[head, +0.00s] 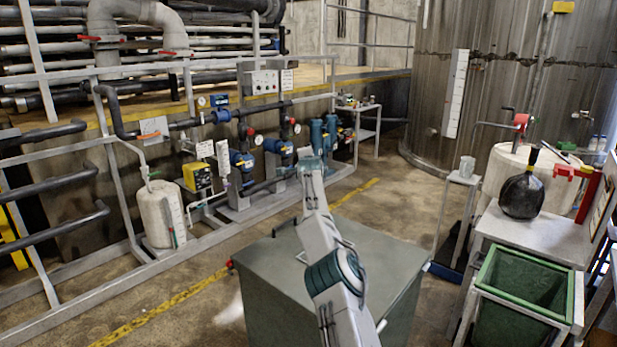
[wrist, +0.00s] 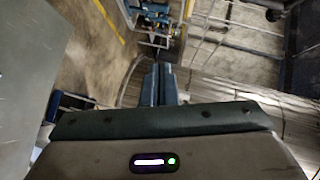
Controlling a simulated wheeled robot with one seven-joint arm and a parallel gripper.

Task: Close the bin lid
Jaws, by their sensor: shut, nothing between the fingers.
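A green bin (head: 490,268) stands at the lower right in the head view, in a light metal frame. Its top is open and I see into its dark inside. I cannot make out a lid on it. My arm reaches up the middle of the head view, well to the left of the bin, and its end is hard to make out there. My gripper (wrist: 160,70) shows in the wrist view with its two fingers together and nothing between them. The bin does not show clearly in the wrist view.
A small stand (head: 455,205) and a white tank (head: 510,175) are beyond. Pumps (head: 243,160) and a metal railing fill the left. Open floor (head: 395,200) lies between.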

